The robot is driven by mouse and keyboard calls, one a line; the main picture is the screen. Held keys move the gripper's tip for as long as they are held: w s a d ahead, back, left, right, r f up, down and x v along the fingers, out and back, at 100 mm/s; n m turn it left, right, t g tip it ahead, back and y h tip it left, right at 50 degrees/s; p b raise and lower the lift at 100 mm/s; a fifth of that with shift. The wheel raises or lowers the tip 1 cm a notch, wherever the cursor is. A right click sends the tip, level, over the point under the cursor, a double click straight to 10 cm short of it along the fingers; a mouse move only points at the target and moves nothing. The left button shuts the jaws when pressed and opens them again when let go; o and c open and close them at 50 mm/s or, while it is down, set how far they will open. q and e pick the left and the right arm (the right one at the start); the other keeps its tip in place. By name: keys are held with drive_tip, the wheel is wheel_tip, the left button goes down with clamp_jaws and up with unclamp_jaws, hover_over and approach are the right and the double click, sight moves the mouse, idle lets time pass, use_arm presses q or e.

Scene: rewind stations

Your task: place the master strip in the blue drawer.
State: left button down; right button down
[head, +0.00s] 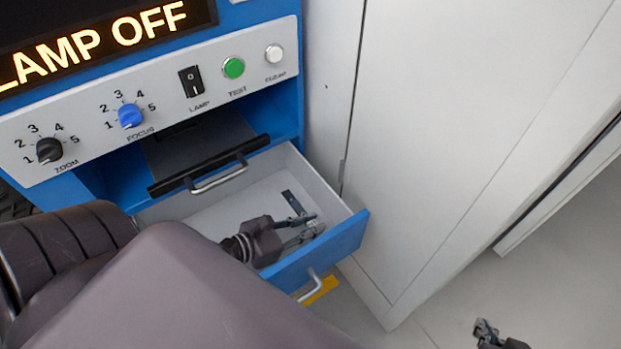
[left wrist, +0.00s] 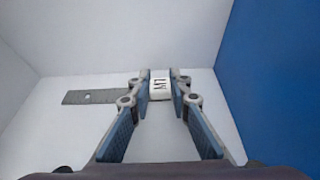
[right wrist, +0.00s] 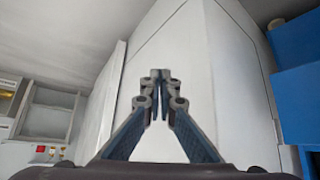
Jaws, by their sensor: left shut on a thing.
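The blue drawer (head: 345,242) stands open below the panel, with a pale interior and a metal handle. My left gripper (head: 314,224) is inside it, near its front. In the left wrist view its fingers (left wrist: 160,86) are shut on the white labelled end of the master strip. The strip's dark grey part (left wrist: 92,97), with a small hole, extends left over the drawer floor; it also shows in the head view (head: 292,202). I cannot tell whether the strip touches the floor. My right gripper (head: 487,331) is outside, at the lower right; its fingertips (right wrist: 160,76) meet with nothing between them.
Above the drawer are a dark tray (head: 200,155) with a handle and a panel (head: 150,100) with knobs, a lamp switch and buttons. The display reads LAMP OFF. A tall pale cabinet (head: 430,130) stands right of the drawer. Bare floor (head: 560,250) lies beyond.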

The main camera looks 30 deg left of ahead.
drive_tip(key=shift+w+r, duration=0.15)
drive_tip(key=shift+w, duration=0.05)
use_arm(q)
drive_tip(key=shift+f, duration=0.15)
drive_tip(key=c, duration=1.8)
unclamp_jaws()
use_arm(e)
drive_tip(key=shift+w+a+r+t, duration=0.2)
drive_tip(key=shift+w+r+t, duration=0.05)
drive_tip(key=shift+w+t, duration=0.05)
